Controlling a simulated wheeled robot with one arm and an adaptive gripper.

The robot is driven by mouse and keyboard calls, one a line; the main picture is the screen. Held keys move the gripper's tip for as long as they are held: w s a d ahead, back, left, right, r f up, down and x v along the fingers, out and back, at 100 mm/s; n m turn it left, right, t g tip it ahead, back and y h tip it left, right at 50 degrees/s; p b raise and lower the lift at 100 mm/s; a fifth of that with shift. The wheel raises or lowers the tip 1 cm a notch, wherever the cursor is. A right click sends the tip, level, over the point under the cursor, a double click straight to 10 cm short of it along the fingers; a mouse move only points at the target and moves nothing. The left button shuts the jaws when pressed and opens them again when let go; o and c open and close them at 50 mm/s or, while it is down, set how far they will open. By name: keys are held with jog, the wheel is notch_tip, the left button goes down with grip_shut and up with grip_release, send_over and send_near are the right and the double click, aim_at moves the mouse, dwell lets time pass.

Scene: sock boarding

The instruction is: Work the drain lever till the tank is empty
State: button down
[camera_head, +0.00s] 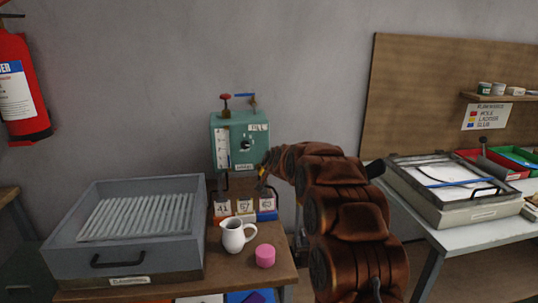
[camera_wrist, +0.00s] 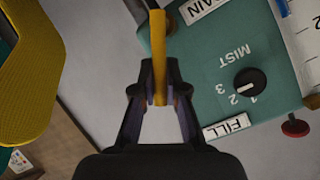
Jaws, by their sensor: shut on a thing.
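The teal tank box (camera_head: 232,127) hangs on the wall, with a white level gauge (camera_head: 222,150) on its left side. The liquid level is too small to read. In the wrist view the box (camera_wrist: 215,75) appears upside down, with a dial, a FILL label and a partly cut-off DRAIN label (camera_wrist: 205,8). My gripper (camera_wrist: 159,72) is shut on a yellow lever (camera_wrist: 158,35) beside the DRAIN label. In the head view my gripper (camera_head: 264,172) is at the box's lower right, where my arm partly hides the lever.
A grey drawer-like tray (camera_head: 125,250), a white jug (camera_head: 232,240), a pink cylinder (camera_head: 265,256) and numbered bins (camera_head: 245,207) stand below the box. A red valve handle (camera_head: 225,97) is on top. A large yellow shape (camera_wrist: 35,75) fills the wrist view's left edge.

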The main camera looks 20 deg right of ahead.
jog(key=shift+a+r+n+h+p, duration=0.3)
jog(key=shift+n+p, duration=0.2)
jog(key=shift+p, duration=1.5)
jog(key=shift+a+f+h+p, duration=0.2)
jog(key=shift+h+p, duration=0.1)
jog(key=shift+p, duration=0.55)
jog(key=c, duration=1.2)
grip_release()
jog(key=shift+r, duration=0.1)
jog(key=v, duration=1.1)
jog(key=shift+s+r, duration=0.3)
